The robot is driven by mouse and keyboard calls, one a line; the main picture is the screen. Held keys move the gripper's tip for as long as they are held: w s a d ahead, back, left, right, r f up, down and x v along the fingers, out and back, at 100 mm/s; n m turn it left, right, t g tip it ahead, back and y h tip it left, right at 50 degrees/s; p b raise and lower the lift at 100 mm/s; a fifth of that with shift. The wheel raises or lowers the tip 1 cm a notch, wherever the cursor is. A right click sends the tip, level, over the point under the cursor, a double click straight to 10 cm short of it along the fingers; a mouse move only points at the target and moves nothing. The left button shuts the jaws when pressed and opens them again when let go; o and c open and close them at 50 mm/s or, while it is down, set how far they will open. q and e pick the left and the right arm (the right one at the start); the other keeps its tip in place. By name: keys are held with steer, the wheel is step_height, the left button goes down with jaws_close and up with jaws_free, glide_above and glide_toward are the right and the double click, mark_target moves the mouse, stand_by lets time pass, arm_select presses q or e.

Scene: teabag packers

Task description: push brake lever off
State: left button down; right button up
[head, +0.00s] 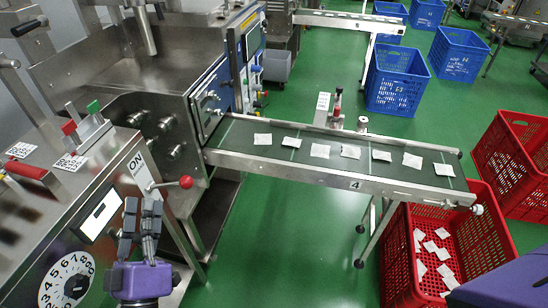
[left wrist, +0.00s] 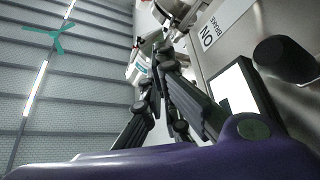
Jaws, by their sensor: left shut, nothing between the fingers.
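The brake lever (head: 170,184) is a thin metal rod with a red ball at its right end. It sticks out to the right from the steel machine's panel, beside a white ON label (head: 137,164). In the left wrist view the label (left wrist: 212,32) reads BRAKE ON; I cannot make out the lever clearly there. My left gripper (head: 141,205) is dark with a purple body, shut and empty. In the head view it appears just below and left of the lever, apart from the red ball. It also shows in the left wrist view (left wrist: 163,62). My right gripper is out of view.
The steel cabinet (head: 45,255) with a numbered dial (head: 68,284) stands left of my gripper. A conveyor (head: 225,136) carrying several teabags runs right from the machine. Red crates (head: 395,285) and blue crates (head: 395,75) stand at right. Green floor is open below the conveyor.

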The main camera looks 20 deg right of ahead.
arm_select(q)
steer(key=p+x, duration=0.1)
steer(key=x, duration=0.7)
steer(key=d+f, duration=0.1)
steer(key=s+d+f, duration=0.1)
steer(key=f, duration=0.1)
steer(key=shift+d+f, duration=0.15)
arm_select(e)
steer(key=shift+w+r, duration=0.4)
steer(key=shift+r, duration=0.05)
arm_select(q)
steer(key=shift+f, duration=0.1)
step_height(320, 180, down, 12)
steer(key=s+d+m+g+h+b, duration=0.2)
steer(key=m+g+h+b, duration=0.3)
steer(key=m+h+b, duration=0.5)
steer(key=m+b, duration=0.1)
steer(key=m, duration=0.6)
steer(key=shift+d, duration=0.35)
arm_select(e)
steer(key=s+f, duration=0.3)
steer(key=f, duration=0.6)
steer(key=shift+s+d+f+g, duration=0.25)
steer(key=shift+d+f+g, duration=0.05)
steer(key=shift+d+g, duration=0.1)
arm_select(q)
steer(key=shift+s+f+m+h, duration=0.1)
steer(key=shift+f+m+h, duration=0.05)
steer(key=shift+m+h, duration=0.15)
